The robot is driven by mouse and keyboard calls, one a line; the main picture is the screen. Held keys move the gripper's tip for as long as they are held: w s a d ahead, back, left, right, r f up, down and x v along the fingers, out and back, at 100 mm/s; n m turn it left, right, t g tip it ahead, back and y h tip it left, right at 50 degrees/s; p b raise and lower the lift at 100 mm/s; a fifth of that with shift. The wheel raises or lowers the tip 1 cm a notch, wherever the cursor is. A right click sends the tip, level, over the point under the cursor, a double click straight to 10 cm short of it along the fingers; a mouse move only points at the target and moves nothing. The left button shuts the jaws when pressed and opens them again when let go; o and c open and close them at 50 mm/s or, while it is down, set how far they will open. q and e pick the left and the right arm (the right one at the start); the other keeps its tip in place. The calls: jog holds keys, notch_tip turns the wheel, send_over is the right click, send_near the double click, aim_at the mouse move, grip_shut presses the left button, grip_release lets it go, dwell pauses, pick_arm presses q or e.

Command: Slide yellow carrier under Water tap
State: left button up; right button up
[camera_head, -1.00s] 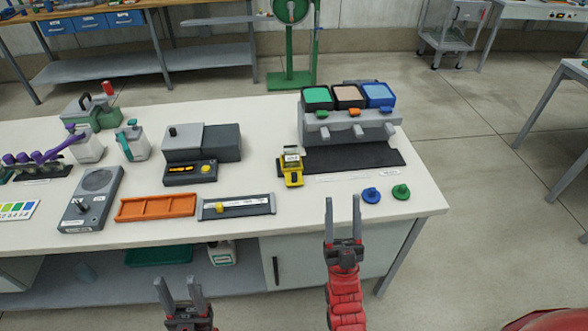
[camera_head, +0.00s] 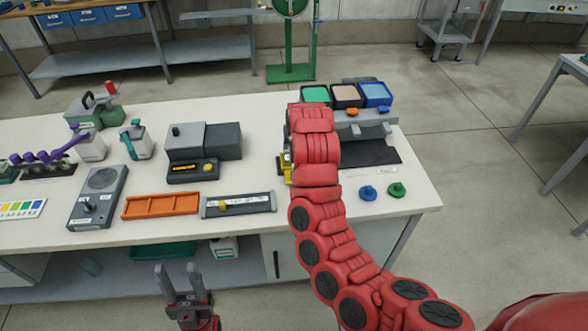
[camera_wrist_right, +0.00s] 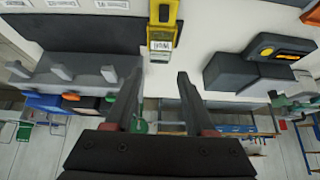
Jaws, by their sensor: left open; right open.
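The yellow carrier (camera_wrist_right: 172,12) shows at the top of the right wrist view, with a white labelled container (camera_wrist_right: 161,45) at its near end. In the head view my right arm hides most of it; a yellow sliver (camera_head: 285,168) shows at the dark mat's left end. My right gripper (camera_wrist_right: 160,76) is open, fingers apart, with the container just beyond its fingertips. The grey dispenser (camera_head: 372,131) has green, tan and blue tanks; an orange tap (camera_head: 352,112) and a blue tap (camera_head: 383,109) show. I cannot read which is Water. My left gripper (camera_head: 178,270) is open and empty before the bench.
A dark mat (camera_head: 375,154) lies under the dispenser. Blue (camera_head: 367,193) and green (camera_head: 397,189) knobbed pieces stand in front. A grey device with a yellow display (camera_head: 192,170) stands left of the carrier. An orange tray (camera_head: 160,205) and a grey slide gauge (camera_head: 238,204) lie nearer.

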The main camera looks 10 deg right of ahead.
jog(key=s+r+g, duration=0.2)
jog(key=s, duration=0.2)
jog(key=b+x, duration=0.1)
jog(key=x, duration=0.4)
jog(key=b+x, duration=0.1)
jog(key=x, duration=0.4)
jog(key=b+x, duration=0.1)
jog(key=x, duration=0.5)
jog(key=shift+s+f, duration=0.2)
jog(key=shift+s, duration=0.15)
jog(key=shift+w+f, duration=0.25)
jog(key=shift+f, duration=0.4)
grip_shut()
